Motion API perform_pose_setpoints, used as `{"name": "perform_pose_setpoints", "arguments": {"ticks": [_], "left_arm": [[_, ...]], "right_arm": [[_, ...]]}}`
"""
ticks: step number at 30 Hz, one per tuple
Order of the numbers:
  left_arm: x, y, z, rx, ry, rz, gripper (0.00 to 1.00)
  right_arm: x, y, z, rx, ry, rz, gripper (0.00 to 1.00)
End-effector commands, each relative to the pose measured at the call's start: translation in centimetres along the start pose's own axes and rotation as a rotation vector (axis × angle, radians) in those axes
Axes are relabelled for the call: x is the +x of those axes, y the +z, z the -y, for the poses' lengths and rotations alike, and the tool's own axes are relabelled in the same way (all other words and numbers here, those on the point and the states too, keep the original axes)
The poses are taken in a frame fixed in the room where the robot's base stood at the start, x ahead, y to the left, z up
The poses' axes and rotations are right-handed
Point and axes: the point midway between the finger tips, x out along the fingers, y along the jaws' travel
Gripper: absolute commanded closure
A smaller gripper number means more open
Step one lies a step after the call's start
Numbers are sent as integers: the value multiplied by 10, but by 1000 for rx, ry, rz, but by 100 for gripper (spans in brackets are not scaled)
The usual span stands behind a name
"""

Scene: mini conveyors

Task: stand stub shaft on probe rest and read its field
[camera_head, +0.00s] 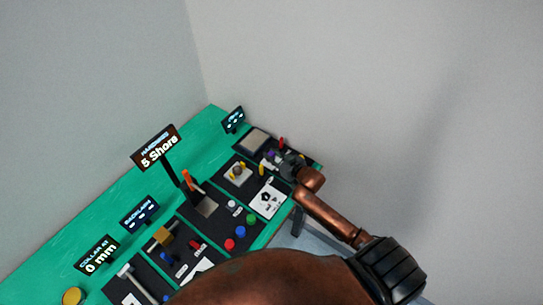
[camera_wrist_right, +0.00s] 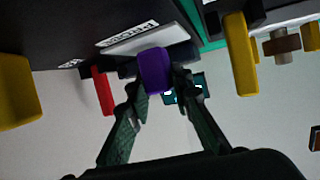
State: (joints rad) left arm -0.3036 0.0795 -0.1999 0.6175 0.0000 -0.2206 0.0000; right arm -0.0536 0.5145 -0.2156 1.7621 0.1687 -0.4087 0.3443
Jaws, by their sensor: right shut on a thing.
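My right gripper (camera_head: 273,161) is at the far right end of the bench. It also shows in the right wrist view (camera_wrist_right: 157,82), where its two fingers are shut on a small purple piece (camera_wrist_right: 154,69). I cannot tell for sure that this piece is the stub shaft. Just beyond it in the wrist view is a pale plate (camera_wrist_right: 150,40) with a label, likely the probe rest; its plate shows in the head view (camera_head: 254,138). I cannot tell whether the piece touches the plate. A small display (camera_head: 232,119) behind the plate shows dashes. My left gripper is not in view.
A red peg (camera_head: 282,142) and yellow pieces (camera_head: 262,168) stand close to the right gripper. A hardness display (camera_head: 156,148) reads 5 Shore. Red, blue and green caps (camera_head: 240,230) and other stations fill the green bench (camera_head: 120,200) to the left.

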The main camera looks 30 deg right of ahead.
Motion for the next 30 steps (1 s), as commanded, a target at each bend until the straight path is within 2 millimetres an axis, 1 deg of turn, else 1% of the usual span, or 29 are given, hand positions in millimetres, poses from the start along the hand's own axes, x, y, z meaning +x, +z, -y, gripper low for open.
{"name": "perform_pose_setpoints", "arguments": {"ticks": [12,13,19,21,27,30], "left_arm": [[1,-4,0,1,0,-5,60],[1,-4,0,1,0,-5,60],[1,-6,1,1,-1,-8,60],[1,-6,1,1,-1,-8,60],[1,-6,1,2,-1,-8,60],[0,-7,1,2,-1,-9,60]], "right_arm": [[3,5,0,-2,0,-2,100],[3,6,0,-2,0,-2,79],[2,5,0,-2,0,-2,65],[2,5,0,-2,0,-2,63],[2,5,0,-2,0,-2,63],[1,2,0,-2,0,-3,63]]}}
